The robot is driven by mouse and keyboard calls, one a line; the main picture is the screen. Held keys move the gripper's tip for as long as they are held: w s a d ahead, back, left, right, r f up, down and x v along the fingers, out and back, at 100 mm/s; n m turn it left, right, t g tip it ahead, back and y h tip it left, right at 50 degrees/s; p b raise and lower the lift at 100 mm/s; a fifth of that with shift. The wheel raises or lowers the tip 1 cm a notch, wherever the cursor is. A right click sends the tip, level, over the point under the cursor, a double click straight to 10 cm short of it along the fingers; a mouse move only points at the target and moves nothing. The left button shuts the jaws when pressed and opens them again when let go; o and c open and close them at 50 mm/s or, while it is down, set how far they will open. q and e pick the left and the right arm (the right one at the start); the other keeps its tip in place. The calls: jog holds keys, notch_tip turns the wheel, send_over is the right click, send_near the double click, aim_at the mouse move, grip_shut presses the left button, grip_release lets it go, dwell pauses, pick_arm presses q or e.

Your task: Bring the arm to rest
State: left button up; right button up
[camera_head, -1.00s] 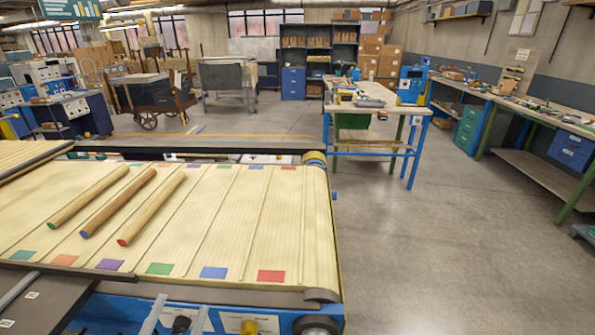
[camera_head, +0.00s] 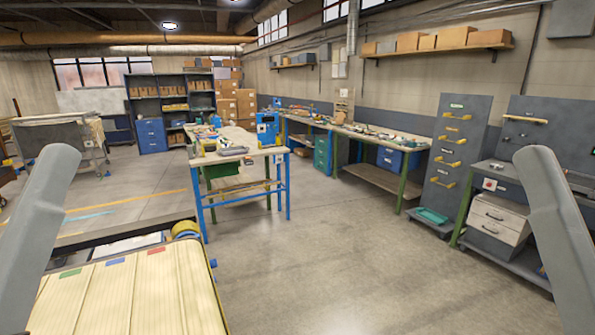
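A grey link of my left arm (camera_head: 38,220) rises at the left edge of the head view. A grey link of my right arm (camera_head: 560,240) rises at the right edge. Both links stand tilted and appear clear of the furniture. Neither gripper is in view, so whether they hold anything is hidden. The end of the cream ribbed conveyor belt (camera_head: 135,300) shows at the lower left, with coloured patches along its far edge. No wooden rod is visible on this part.
A blue-legged workbench (camera_head: 235,155) stands beyond the conveyor. A long green-legged bench (camera_head: 375,142) runs along the right wall. A grey tool panel (camera_head: 458,150) and a drawer unit (camera_head: 497,222) stand at the right. The concrete floor (camera_head: 340,265) in the middle is clear.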

pick_arm(q)
notch_tip(320, 180, up, 33)
jog(key=p, duration=3)
jog(key=shift+f, duration=0.2)
jog(key=shift+o, duration=0.3)
jog(key=shift+f, duration=0.1)
jog(key=o, duration=0.4)
jog(key=shift+f, duration=0.1)
jog(key=shift+c, duration=0.2)
